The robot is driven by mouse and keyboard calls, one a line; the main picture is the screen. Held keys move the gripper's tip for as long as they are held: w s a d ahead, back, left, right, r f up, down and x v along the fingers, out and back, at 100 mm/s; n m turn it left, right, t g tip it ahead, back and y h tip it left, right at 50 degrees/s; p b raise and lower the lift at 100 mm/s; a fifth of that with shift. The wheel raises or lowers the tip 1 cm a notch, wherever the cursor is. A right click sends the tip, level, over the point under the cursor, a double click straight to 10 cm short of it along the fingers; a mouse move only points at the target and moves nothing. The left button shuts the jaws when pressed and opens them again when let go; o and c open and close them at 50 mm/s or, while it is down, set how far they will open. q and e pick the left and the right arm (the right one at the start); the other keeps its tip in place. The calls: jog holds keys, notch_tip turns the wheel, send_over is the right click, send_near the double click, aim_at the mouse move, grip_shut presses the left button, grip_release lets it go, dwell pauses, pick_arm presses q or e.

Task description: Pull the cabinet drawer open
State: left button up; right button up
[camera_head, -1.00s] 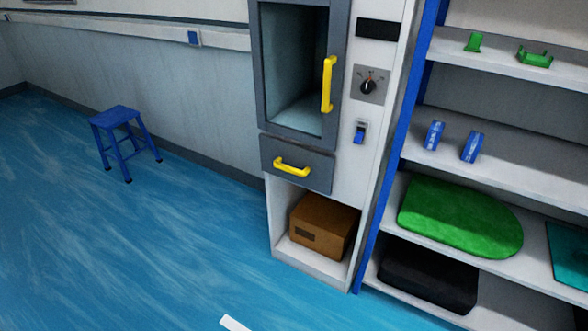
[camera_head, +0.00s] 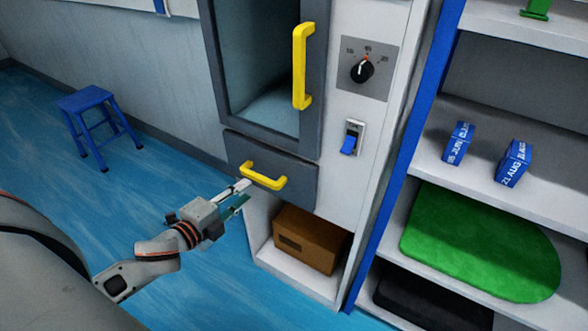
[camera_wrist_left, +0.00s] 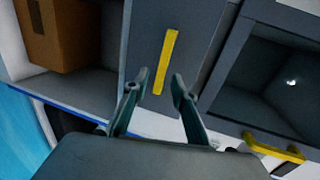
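The cabinet drawer (camera_head: 295,183) is a dark grey front below the glazed compartment, and it looks shut. Its yellow handle (camera_head: 264,176) is a horizontal bar in the head view. In the left wrist view the drawer (camera_wrist_left: 195,45) appears turned, with the yellow handle (camera_wrist_left: 165,62) upright in the picture. My left gripper (camera_head: 243,194) is just left of and below the handle in the head view. In the left wrist view its fingers (camera_wrist_left: 160,82) are spread, with the handle's lower end between or just beyond their tips. Contact cannot be told. My right gripper is not in view.
Above the drawer is a door with a yellow handle (camera_head: 302,66). A dial (camera_head: 362,70) and a blue switch (camera_head: 350,140) are to the right. A brown box (camera_head: 310,238) sits in the open space below. Shelves (camera_head: 440,185) stand at right, a blue stool (camera_head: 95,120) at left.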

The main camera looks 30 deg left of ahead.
aim_at(259, 180)
pick_arm(q)
jog(key=shift+r+b+x, duration=0.2)
jog(key=shift+b+x, duration=0.3)
jog(key=shift+x, duration=3.5)
jog(key=shift+d, duration=0.1)
grip_shut()
